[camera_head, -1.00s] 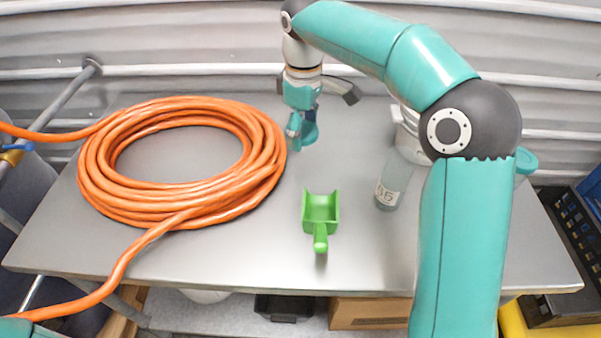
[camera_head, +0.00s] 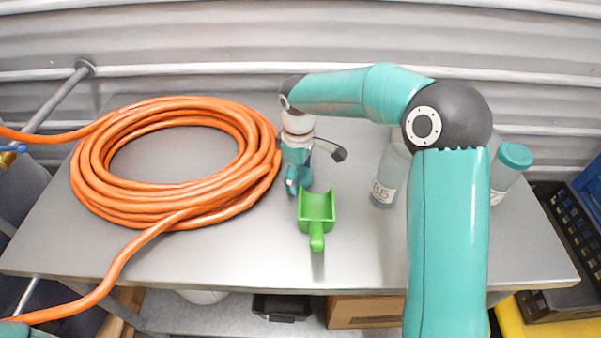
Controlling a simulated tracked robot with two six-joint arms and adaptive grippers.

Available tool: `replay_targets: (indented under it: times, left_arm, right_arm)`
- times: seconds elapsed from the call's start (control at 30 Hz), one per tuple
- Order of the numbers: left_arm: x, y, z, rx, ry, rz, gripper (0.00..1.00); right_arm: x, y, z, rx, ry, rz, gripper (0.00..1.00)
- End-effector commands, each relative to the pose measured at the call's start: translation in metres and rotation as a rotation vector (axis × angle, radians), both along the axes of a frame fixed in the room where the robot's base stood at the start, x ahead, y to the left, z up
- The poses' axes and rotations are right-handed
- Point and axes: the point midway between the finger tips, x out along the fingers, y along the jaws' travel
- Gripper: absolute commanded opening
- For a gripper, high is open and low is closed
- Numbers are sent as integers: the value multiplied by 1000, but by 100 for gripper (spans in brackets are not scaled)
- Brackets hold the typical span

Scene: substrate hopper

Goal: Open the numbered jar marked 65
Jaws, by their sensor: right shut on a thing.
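The jar marked 65 (camera_head: 384,190) stands upright on the right half of the table. It is clear with a white label, and its top is partly hidden behind my right arm. My right gripper (camera_head: 297,182) is well to the left of this jar, between the orange hose and the green scoop. It is shut on a small teal lid (camera_head: 306,178), held low over the table; whether the lid touches the table or the scoop I cannot tell. My left gripper is out of view.
A green scoop (camera_head: 317,212) lies just in front of my right gripper. A coiled orange hose (camera_head: 90,180) covers the table's left side. Another jar with a teal lid (camera_head: 515,155) stands at the right.

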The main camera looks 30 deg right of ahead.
Motion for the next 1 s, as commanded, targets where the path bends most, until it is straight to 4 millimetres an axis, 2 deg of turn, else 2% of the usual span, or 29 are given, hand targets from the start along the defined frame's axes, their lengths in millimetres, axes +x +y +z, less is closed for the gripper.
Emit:
replay_targets:
  times: [0.27, 0.3, 0.43, 0.77, 0.87, 1.0]
  left_arm:
    - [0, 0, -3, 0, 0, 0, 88]
    - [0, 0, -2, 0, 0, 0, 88]
    - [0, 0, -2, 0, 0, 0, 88]
    - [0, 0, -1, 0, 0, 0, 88]
    - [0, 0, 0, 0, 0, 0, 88]
    - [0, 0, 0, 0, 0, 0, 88]
  right_arm:
    - [0, 0, -3, 0, 0, 1, 28]
    - [0, 0, -2, 0, 0, 1, 75]
    - [0, 0, -2, 0, 0, 1, 95]
    - [0, 0, -1, 0, 0, 1, 95]
    - [0, 0, 3, -1, -1, 0, 95]
    - [1, 1, 18, 0, -3, 1, 95]
